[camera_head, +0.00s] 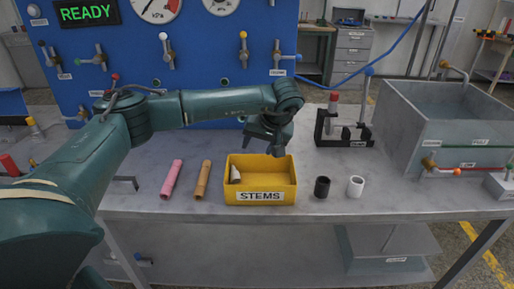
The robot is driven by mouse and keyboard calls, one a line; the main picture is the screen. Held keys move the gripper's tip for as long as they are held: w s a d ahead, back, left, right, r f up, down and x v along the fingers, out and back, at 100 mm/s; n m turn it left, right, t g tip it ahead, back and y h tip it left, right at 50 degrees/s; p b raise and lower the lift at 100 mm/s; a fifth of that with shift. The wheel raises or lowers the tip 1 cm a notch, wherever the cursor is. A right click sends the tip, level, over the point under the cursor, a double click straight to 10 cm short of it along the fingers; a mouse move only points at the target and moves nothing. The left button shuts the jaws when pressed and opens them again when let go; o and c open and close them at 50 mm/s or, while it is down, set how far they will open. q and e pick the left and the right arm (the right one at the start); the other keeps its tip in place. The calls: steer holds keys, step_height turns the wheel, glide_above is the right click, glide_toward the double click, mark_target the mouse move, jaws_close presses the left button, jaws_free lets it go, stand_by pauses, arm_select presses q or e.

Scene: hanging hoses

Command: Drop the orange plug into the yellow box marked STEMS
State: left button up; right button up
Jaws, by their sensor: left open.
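A tan-orange cylinder (202,180), the closest match to the orange plug, lies on the grey bench left of the yellow box. The yellow box (285,186) has a white STEMS label on its front, and a small pale piece (235,175) shows inside at its left. My left gripper (272,147) is open and points down over the back of the box. Nothing shows between its fingers. My right gripper is not in view.
A pink cylinder (171,180) lies left of the tan-orange one. A black cup (322,187) and a white cup (356,187) stand right of the box. A black stand (333,135) and a grey sink (408,124) are farther right. A blue panel (215,60) rises behind.

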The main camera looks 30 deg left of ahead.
arm_select(q)
steer(key=v, duration=1.1)
steer(key=shift+d+r+b, duration=0.15)
steer(key=shift+r+b, duration=0.05)
steer(key=shift+b, duration=0.25)
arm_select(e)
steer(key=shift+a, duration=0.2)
arm_select(q)
steer(key=shift+s, duration=0.1)
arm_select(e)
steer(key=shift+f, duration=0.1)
